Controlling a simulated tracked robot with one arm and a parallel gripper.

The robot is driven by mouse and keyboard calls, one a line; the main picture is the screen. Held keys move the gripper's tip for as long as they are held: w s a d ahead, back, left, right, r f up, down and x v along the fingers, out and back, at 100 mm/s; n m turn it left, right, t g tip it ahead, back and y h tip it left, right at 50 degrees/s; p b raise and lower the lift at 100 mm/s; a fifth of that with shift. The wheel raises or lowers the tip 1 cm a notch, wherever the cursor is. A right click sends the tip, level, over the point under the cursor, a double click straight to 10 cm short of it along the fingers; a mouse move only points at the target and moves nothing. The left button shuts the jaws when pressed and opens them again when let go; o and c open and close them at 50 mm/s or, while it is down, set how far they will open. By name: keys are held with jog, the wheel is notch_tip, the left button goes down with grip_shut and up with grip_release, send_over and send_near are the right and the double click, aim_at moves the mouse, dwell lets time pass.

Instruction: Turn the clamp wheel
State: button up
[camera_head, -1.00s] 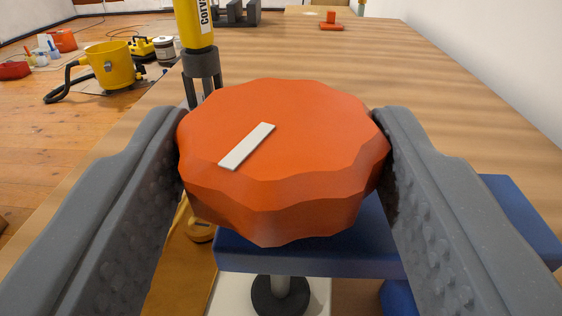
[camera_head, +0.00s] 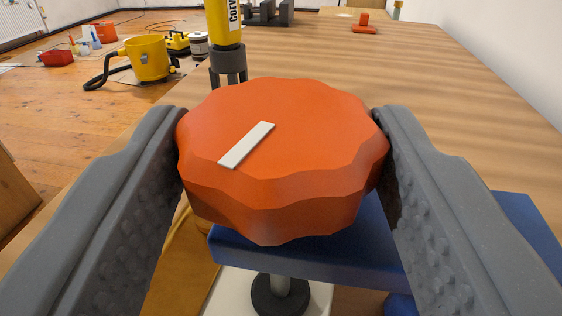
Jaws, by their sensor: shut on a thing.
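The clamp wheel (camera_head: 320,130) is a large orange knob with a scalloped edge and a white stripe (camera_head: 247,145) on its top, left of centre. My gripper (camera_head: 281,112) is shut on it, one grey ribbed finger against the left side and one against the right. Below the wheel is the blue clamp body (camera_head: 310,262), partly hidden by the wheel and the right finger. A grey post with a dark round foot (camera_head: 280,295) shows under it.
A wooden bench top (camera_head: 440,90) stretches away behind the wheel. A yellow tube with a dark grey end (camera_head: 228,65) stands close behind the wheel. A small orange-red object (camera_head: 364,28) lies farther back. A yellow vacuum (camera_head: 148,60) and tools stand on the floor at left.

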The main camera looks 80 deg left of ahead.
jog(key=o, duration=1)
jog(key=shift+s+d+p, duration=0.15)
jog(key=shift+d+p, duration=0.05)
jog(key=shift+d, duration=1.65)
jog(key=shift+s+d+p, duration=0.1)
jog(key=shift+d+p, duration=0.05)
jog(key=shift+d, duration=1.7)
